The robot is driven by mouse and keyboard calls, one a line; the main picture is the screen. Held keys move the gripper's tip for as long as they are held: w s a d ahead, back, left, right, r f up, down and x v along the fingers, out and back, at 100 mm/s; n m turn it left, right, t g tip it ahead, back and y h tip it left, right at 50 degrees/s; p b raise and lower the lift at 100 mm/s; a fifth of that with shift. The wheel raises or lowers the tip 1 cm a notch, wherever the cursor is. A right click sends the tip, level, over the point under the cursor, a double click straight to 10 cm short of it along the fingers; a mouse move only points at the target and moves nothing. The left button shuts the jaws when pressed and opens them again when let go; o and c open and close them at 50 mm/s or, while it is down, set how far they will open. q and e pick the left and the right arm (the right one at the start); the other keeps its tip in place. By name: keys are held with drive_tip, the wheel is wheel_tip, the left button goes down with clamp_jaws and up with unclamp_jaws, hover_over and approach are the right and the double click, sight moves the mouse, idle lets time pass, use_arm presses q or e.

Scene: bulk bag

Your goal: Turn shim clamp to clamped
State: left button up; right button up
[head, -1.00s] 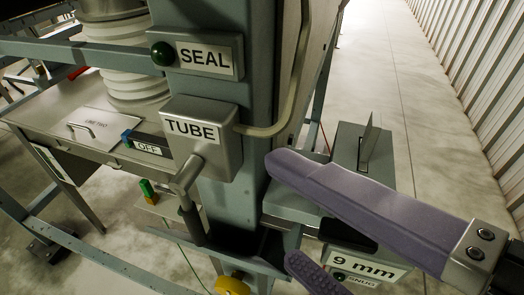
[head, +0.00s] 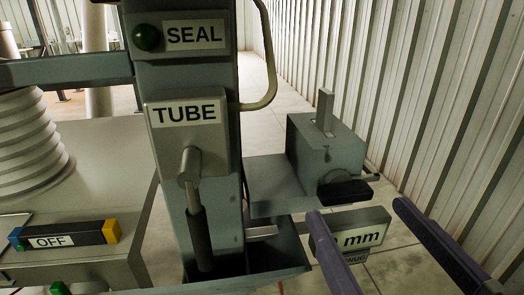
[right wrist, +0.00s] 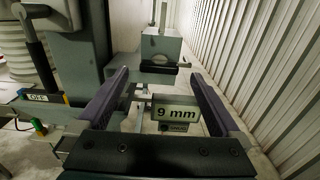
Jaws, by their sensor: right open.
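A grey-green block (head: 322,148) stands on a shelf right of the post, with an upright grey plate (head: 325,110) in its top. A dark rounded handle (head: 344,191) sits low on its near face, with a short pale bar at its right; I take this as the shim clamp, though no label names it. The handle also shows in the right wrist view (right wrist: 158,69). Below it is a "9 mm" sign (head: 355,238), partly covered in the head view by my finger. My right gripper (head: 358,207) is open and empty, its purple fingers apart, nearer than the handle. My left gripper is not in view.
The post carries a "SEAL" box (head: 185,37) with a green button and a "TUBE" box (head: 188,137) with a hanging, dark-gripped lever (head: 199,235). An "OFF" switch (head: 70,237) is at left. A corrugated wall (head: 430,110) rises at right.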

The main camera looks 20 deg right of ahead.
sight(350, 200)
drive_tip(key=x, duration=0.1)
drive_tip(key=p+x, duration=0.1)
drive_tip(key=shift+w+r, duration=0.2)
drive_tip(key=shift+w, duration=0.1)
drive_tip(key=shift+w+d+f, duration=0.15)
drive_tip(key=shift+w+f, duration=0.05)
drive_tip(key=shift+w, duration=0.35)
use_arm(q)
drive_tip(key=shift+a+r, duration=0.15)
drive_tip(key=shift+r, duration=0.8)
use_arm(e)
drive_tip(key=shift+c, duration=1.4)
drive_tip(key=c, duration=1.1)
